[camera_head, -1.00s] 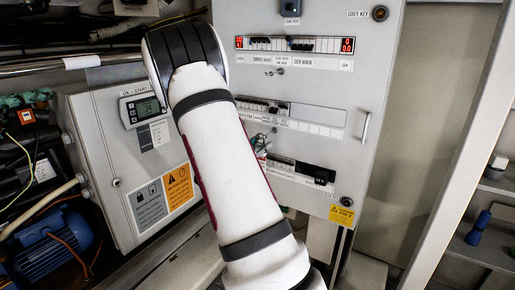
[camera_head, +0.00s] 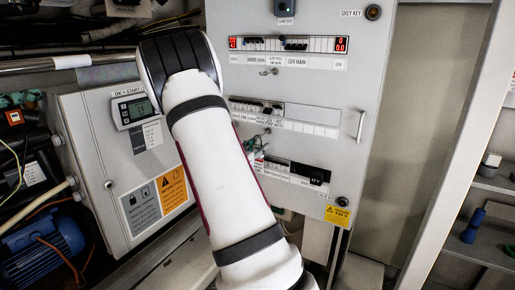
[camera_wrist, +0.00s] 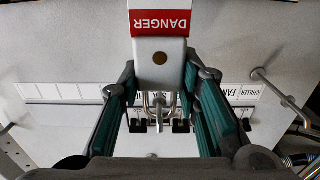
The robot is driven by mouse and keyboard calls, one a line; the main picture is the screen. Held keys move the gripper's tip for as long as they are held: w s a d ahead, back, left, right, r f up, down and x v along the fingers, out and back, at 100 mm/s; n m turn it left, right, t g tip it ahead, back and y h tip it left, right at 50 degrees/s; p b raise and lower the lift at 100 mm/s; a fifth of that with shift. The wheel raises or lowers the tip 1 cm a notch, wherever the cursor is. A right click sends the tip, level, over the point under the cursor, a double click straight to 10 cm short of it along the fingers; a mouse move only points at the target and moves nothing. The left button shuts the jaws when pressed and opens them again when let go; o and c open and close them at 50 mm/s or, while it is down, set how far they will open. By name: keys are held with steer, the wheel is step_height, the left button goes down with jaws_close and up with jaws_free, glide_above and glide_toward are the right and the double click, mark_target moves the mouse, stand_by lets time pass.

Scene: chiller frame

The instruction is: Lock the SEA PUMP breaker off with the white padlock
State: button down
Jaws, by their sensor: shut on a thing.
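The white padlock (camera_wrist: 160,72) is in my gripper (camera_wrist: 163,88) in the wrist view, its body between the two green-padded fingers. It has a red DANGER label, upside down in this view. Its metal shackle (camera_wrist: 147,104) points towards the breaker panel. Dark breaker toggles (camera_wrist: 181,126) show just behind the shackle; I cannot tell whether it touches any. In the head view my gripper (camera_head: 256,147) is largely hidden by my arm, in front of the panel's middle and lower breaker rows. I cannot read a SEA PUMP label in either view.
The grey panel (camera_head: 312,80) has an upper breaker row (camera_head: 290,44), a middle row (camera_head: 258,106) and a lower row (camera_head: 300,171). A handle (camera_head: 360,126) is at its right. A control box (camera_head: 103,165) stands to the left. A metal rod (camera_wrist: 280,91) protrudes at right in the wrist view.

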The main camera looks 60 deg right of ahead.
steer(key=c, duration=1.1)
jaws_free()
